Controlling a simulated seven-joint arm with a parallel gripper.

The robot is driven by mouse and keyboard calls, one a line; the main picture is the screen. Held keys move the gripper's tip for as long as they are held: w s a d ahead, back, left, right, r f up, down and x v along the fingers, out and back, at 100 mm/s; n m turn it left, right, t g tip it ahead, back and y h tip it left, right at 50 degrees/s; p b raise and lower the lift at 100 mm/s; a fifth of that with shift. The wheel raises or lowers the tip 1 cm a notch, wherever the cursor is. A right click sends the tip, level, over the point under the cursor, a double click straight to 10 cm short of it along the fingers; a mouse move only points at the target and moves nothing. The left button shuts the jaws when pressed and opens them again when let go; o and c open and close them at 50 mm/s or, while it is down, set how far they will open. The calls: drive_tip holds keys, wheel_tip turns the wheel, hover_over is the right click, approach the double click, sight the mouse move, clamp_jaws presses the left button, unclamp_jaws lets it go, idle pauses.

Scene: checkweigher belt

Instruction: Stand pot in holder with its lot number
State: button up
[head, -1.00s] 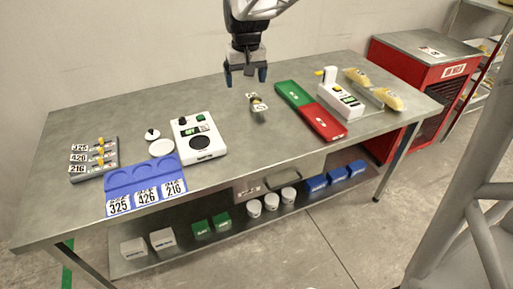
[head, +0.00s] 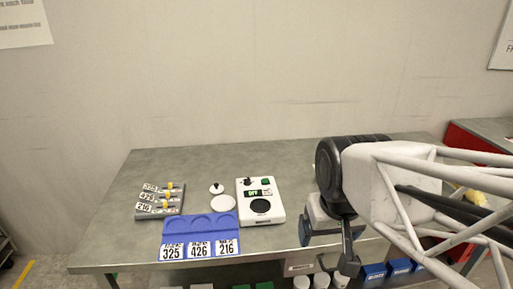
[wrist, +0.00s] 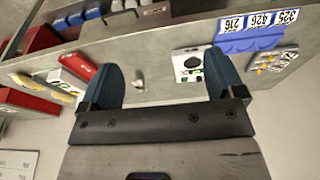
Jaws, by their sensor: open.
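The blue holder (head: 197,228) stands at the table's front edge, with recesses and lot cards 325, 426 and 216. It also shows at the upper right of the wrist view (wrist: 248,42), seen upside down. A small object (wrist: 138,80), perhaps the pot, lies on the table between my fingers in the wrist view; its lot number is unreadable. My arm hides that spot in the head view. My gripper (head: 330,250) is open and empty, with blue fingers wide apart in the wrist view (wrist: 165,80), and appears above the table, apart from the object.
A white scale (head: 260,202) stands right of the holder, with a white disc (head: 223,203) beside it. A grey rack (head: 160,202) with number tags is at the left.

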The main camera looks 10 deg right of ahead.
drive_tip(key=shift+s+a+f, duration=0.1)
drive_tip(key=shift+s+f, duration=0.15)
drive_tip(key=shift+s, duration=0.3)
drive_tip(key=shift+s+a+f, duration=0.1)
drive_tip(key=shift+s+f, duration=0.1)
drive_tip(key=shift+s, duration=0.35)
drive_tip(key=shift+w, duration=0.15)
drive_tip(key=m+t+h, duration=0.1)
drive_tip(key=m+h, duration=0.1)
drive_tip(key=m, duration=0.2)
hover_over(320, 177)
wheel_tip(320, 177, down, 18)
drive_tip(key=shift+d+f, duration=0.1)
drive_tip(key=shift+f, duration=0.05)
drive_tip(key=shift+w+d+f+t, duration=0.15)
drive_tip(key=shift+w+f+t, duration=0.05)
drive_tip(key=shift+t, duration=0.1)
drive_tip(key=shift+f, duration=0.1)
